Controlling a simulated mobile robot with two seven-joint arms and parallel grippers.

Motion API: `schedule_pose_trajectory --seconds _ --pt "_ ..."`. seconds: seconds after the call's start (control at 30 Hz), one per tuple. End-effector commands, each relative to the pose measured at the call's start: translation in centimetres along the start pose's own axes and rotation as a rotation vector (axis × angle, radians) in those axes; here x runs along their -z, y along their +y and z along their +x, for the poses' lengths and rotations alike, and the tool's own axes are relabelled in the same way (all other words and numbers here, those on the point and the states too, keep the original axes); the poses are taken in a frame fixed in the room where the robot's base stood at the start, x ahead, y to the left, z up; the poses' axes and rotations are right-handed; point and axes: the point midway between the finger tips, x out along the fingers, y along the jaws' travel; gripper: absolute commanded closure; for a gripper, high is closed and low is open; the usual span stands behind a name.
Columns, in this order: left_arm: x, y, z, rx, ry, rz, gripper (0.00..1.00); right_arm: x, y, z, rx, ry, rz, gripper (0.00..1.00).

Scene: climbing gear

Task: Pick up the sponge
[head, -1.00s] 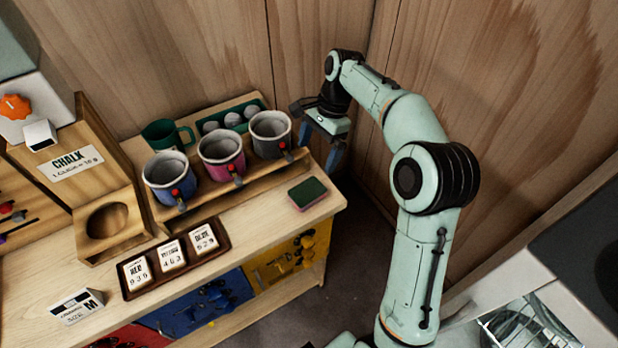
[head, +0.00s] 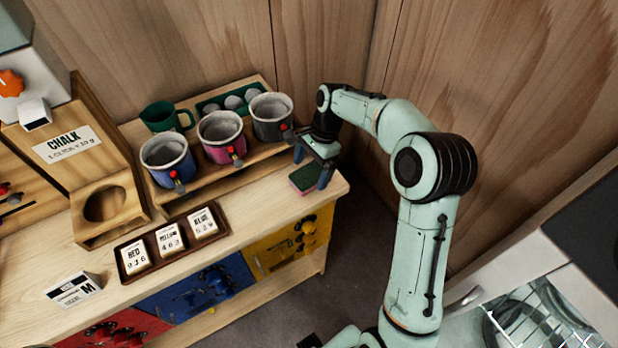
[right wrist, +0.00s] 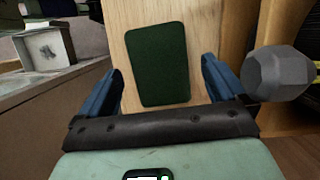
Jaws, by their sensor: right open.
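The sponge (head: 303,179) is a small flat block, dark green on top with a pink lower side. It lies on the wooden bench top near its right end. My right gripper (head: 311,177) is open, with its blue fingers on either side of the sponge in the head view. In the right wrist view the sponge's green face (right wrist: 157,64) lies ahead, between and beyond the two blue fingers (right wrist: 162,85). I cannot tell whether the fingers touch it. My left gripper is not in view.
A rack with blue (head: 168,162), pink (head: 222,138) and grey (head: 271,117) cups stands left of my right gripper, the grey one close by. A tray of number cards (head: 133,261) lies at the bench front. Wooden walls stand behind and right.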

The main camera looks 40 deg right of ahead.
Motion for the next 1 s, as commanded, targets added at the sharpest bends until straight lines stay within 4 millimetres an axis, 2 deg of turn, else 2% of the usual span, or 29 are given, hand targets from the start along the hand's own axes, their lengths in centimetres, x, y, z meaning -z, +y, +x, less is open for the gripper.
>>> schedule_pose_trajectory --seconds 0.13,1.0 --pt "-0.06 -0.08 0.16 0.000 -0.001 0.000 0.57 -0.02 0.02 1.04 -0.001 -0.001 0.000 0.01" --pt "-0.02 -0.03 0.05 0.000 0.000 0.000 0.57 0.11 0.00 1.46 0.000 0.000 0.000 0.01"
